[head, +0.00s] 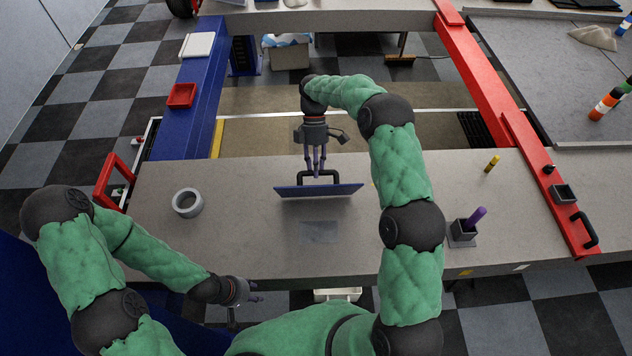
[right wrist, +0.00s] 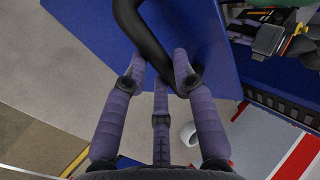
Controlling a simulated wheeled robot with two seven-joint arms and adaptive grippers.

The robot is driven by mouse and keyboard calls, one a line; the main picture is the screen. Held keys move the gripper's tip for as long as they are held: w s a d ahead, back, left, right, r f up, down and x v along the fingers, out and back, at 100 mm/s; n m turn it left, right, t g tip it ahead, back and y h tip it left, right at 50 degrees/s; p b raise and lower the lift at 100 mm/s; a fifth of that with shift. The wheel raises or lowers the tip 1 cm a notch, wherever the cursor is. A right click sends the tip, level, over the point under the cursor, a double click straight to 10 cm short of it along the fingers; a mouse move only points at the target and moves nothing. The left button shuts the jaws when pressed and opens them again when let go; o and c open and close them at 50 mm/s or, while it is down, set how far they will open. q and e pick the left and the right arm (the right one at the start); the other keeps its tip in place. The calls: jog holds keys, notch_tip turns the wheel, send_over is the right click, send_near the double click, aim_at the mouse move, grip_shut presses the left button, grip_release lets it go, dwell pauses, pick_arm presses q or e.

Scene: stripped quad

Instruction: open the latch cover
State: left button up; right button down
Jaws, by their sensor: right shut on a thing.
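The latch cover is a blue panel (head: 345,189) with a black loop handle (head: 303,178), at the middle of the grey worktop. In the head view the panel shows as a narrow slanted strip, standing tilted up from the worktop. My right gripper (head: 316,174) reaches down from the far side and is shut on the handle. In the right wrist view the fingers (right wrist: 168,82) close around the black handle (right wrist: 135,25), with the blue panel (right wrist: 215,55) behind. My left gripper (head: 258,291) is open and empty, low at the worktop's front edge.
A grey tape roll (head: 187,203) lies left on the worktop. A dark holder (head: 463,231) with a purple-handled tool stands at the right, and a yellow cylinder (head: 492,164) behind it. A flat grey-blue patch (head: 320,232) is in front of the panel. Red and blue beams flank the area.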

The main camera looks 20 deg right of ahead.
jog(key=shift+g, duration=0.6)
jog(key=shift+w+d+f+b, duration=0.15)
jog(key=shift+w+d+f, duration=0.15)
jog(key=shift+w, duration=0.55)
jog(key=shift+w+d+f+b, duration=0.15)
jog(key=shift+w+d+f, duration=0.15)
jog(key=shift+w, duration=0.6)
jog(key=shift+w+d+f+b, duration=0.2)
jog(key=shift+w+f, duration=0.2)
jog(key=shift+w, duration=0.6)
jog(key=shift+g, duration=0.3)
jog(key=c, duration=1)
grip_release()
jog(key=shift+c, duration=0.2)
jog(key=shift+o, duration=0.2)
jog(key=shift+w+d, duration=0.2)
jog(key=shift+w, duration=0.15)
jog(key=shift+s+a+r, duration=0.15)
jog(key=shift+r, duration=0.25)
